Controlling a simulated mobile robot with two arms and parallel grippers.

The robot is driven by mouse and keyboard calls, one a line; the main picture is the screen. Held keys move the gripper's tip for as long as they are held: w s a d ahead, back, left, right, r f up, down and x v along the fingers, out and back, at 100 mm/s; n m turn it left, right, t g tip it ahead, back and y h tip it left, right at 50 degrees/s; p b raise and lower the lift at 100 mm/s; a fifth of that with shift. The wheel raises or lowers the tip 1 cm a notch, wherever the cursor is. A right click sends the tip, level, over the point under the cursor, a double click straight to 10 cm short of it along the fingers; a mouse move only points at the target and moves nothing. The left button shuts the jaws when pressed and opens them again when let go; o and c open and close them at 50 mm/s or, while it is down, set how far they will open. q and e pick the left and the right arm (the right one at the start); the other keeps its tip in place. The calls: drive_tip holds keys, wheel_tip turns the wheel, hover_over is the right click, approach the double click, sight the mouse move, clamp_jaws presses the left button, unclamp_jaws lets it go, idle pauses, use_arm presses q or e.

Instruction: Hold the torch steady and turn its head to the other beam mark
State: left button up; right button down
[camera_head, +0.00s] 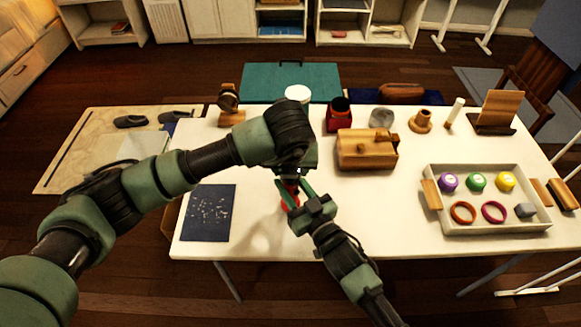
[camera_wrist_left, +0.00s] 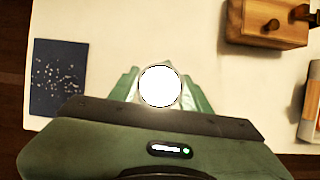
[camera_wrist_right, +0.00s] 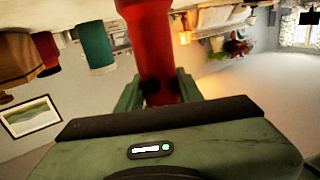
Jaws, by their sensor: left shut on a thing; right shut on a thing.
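The torch has a red body (camera_head: 291,193), which stands about upright over the white table. My right gripper (camera_head: 293,190) comes in from the side and is shut on the red body. In the right wrist view, the body (camera_wrist_right: 153,45) runs up between the fingers (camera_wrist_right: 158,92). My left gripper points straight down above it and is shut on the torch's head. In the left wrist view, the lens (camera_wrist_left: 160,86) is a bright white disc between the fingers. My left arm hides the head in the head view. The beam marks cannot be made out.
The white table (camera_head: 330,240) has a dark blue speckled sheet (camera_head: 208,213) at left. A wooden box (camera_head: 367,150) stands right of the grippers. A grey tray (camera_head: 490,228) with coloured discs and rings lies at right. Several small items line the back edge.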

drive_tip(key=shift+f, duration=0.1)
use_arm(q)
drive_tip(key=o, duration=1.4)
drive_tip(key=shift+c, duration=0.2)
drive_tip(key=shift+r, duration=0.1)
drive_tip(key=v, duration=1.2)
use_arm(e)
drive_tip(key=c, duration=0.8)
unclamp_jaws()
drive_tip(key=shift+c, duration=0.2)
